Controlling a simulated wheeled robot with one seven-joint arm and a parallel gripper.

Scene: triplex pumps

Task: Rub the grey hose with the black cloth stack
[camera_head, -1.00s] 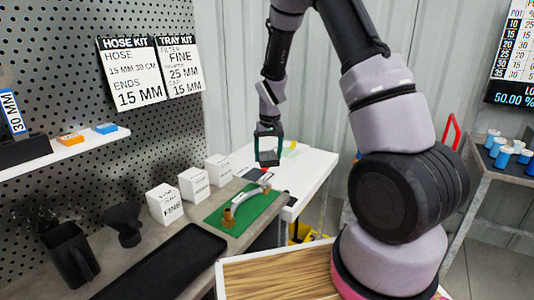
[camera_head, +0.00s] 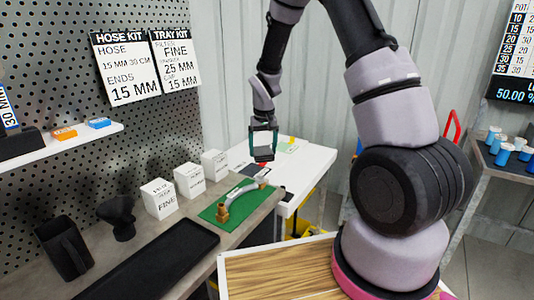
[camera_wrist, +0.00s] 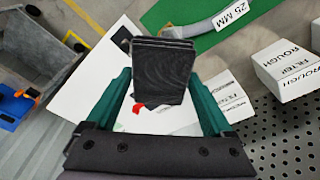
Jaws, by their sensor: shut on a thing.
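The grey hose (camera_head: 239,194) lies curved on a green mat (camera_head: 265,204) on the workbench, with brass-coloured ends. In the wrist view, part of the hose (camera_wrist: 203,27) with a "25 MM" label shows at the top on the mat (camera_wrist: 165,14). My gripper (camera_head: 263,150) is above the bench, beyond the far end of the mat. In the wrist view its green fingers (camera_wrist: 160,90) are shut on the black cloth stack (camera_wrist: 160,75), which is held clear of the hose. In the head view the stack shows only as a small dark shape at the fingertips.
White filter boxes (camera_head: 190,180) stand along the bench beside the mat. A black tray (camera_head: 165,260) and black holders (camera_head: 66,248) are nearer. A white table (camera_head: 310,165) lies behind. A perforated wall (camera_head: 150,130) bounds the left.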

